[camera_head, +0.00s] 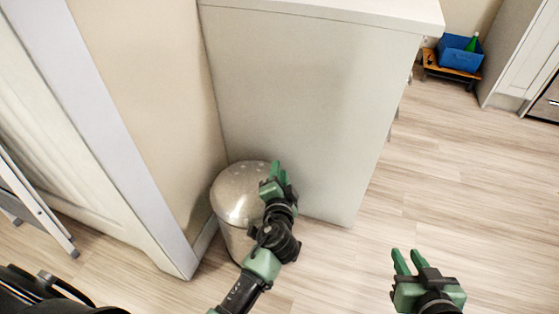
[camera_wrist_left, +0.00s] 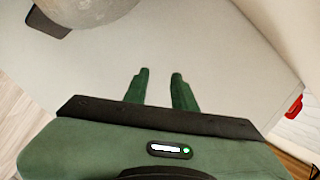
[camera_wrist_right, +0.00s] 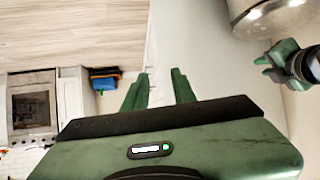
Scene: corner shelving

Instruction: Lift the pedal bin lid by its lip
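The pedal bin (camera_head: 236,241) is a round metal bin in the corner between the wall and the white cabinet. Its domed lid (camera_head: 236,190) looks closed. The lip cannot be made out. My left gripper (camera_head: 280,172) is open and empty, in front of the bin's right side in the head view. In the left wrist view, the bin (camera_wrist_left: 85,8) shows at the top left, outside the fingers (camera_wrist_left: 159,74). My right gripper (camera_head: 410,259) is open and empty over the floor, away from the bin. The bin (camera_wrist_right: 262,12) is at the top right of the right wrist view.
The white cabinet side (camera_head: 300,110) stands right beside the bin. A wall and a panelled door (camera_head: 70,165) are on the left. A step ladder (camera_head: 35,200) stands at the far left. A blue crate (camera_head: 459,55) is far back. The floor on the right is clear.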

